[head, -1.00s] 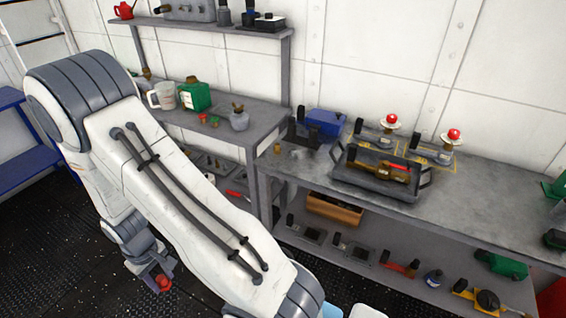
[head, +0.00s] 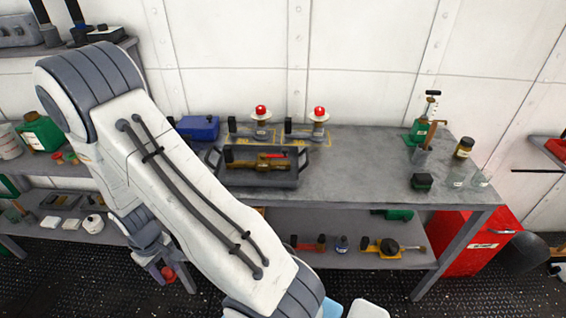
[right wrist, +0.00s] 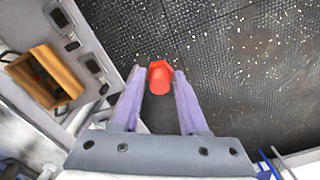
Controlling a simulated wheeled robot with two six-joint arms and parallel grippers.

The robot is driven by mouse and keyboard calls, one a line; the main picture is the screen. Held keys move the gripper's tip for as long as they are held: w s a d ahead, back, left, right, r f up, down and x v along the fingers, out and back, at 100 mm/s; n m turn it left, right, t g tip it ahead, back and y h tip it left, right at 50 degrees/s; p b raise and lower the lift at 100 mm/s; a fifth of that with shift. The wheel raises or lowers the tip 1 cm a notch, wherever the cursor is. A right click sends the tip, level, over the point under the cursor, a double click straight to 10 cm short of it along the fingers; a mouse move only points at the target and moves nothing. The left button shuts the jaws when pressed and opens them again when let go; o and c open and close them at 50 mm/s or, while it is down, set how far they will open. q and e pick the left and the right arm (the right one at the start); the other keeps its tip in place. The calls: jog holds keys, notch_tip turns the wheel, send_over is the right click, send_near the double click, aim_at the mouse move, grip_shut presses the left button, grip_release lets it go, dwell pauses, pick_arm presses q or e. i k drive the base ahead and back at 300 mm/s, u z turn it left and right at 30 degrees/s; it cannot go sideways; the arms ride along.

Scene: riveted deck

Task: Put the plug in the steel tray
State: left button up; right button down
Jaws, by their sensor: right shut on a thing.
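The red plug (right wrist: 159,79) is held between the purple fingers of my right gripper (right wrist: 160,75), above the dark deck. In the head view, the plug (head: 168,273) shows low at the left, below the bench tops and partly hidden by the gripper. A grey tray with raised end handles, which looks like the steel tray (head: 262,181), stands on the long bench, toward its left end. Brass-coloured parts and a red piece lie in it. The plug is well apart from the tray. My left gripper is not in view.
Two red-topped stands (head: 261,118) (head: 319,117) are behind the tray, and a blue box (head: 199,127) is left of it. The bench top (head: 365,170) is clear right of the tray. A green pump (head: 420,131) and jar (head: 464,148) stand farther right. A red cabinet (head: 468,243) is beside the bench.

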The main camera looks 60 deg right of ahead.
aim_at(256, 178)
jog(key=z, duration=1.5)
